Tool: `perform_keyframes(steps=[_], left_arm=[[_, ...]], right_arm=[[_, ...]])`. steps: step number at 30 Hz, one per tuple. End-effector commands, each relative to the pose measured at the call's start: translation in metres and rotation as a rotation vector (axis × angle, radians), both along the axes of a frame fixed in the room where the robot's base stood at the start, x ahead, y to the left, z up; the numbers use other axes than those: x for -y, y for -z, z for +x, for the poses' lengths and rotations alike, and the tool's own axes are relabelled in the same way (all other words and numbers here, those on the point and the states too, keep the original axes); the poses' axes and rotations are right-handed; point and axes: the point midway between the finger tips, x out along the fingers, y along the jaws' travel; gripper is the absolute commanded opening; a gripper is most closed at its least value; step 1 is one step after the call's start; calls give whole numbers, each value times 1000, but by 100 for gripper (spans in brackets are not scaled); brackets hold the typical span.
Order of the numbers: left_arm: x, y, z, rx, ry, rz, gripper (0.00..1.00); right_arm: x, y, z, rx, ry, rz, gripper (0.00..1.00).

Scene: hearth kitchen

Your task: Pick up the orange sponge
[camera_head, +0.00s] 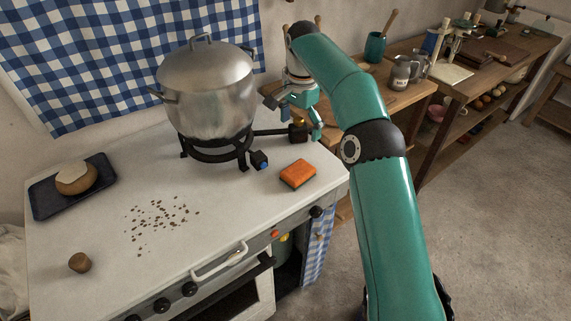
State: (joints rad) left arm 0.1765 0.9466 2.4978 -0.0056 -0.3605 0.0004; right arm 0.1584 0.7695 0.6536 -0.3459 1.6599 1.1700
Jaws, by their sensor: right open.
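The orange sponge (298,173) lies flat on the white stove top, near its right front edge. It has a darker orange-brown side and nothing touches it. My right gripper (312,128) hangs above and behind the sponge, near the back right of the stove top. It is open, and its fingers are small and partly hard to make out against the burner hose behind. My right arm reaches in from the bottom right. My left gripper is not in view.
A large lidded steel pot (207,92) stands on a black burner (219,147) left of my right gripper. A dark tray (48,194) with a bun, scattered brown crumbs (158,219) and a brown lump (79,262) lie farther left. A wooden workbench (400,98) stands behind right.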

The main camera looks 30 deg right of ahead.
Motion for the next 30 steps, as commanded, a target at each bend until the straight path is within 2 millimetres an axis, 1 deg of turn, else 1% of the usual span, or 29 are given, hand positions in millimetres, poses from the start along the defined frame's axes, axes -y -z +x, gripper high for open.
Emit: perform_keyframes(steps=[2,5,7,11,15,18,21,26,30], left_arm=[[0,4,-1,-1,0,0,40],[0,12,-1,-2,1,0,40],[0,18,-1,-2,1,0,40],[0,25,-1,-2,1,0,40],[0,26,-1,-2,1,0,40],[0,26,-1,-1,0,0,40],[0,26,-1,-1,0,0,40],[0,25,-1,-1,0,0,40],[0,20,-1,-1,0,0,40]], right_arm=[[0,2,0,4,4,-2,100],[-3,17,2,1,-2,-2,100],[-6,32,4,1,-8,-2,100],[-9,60,5,-1,-12,-1,100],[-10,87,6,0,-16,-1,100],[-11,100,8,2,-17,-1,100],[-11,109,8,3,-17,-1,100],[-11,116,7,2,-17,-1,100],[-12,133,5,-1,-18,0,100]])
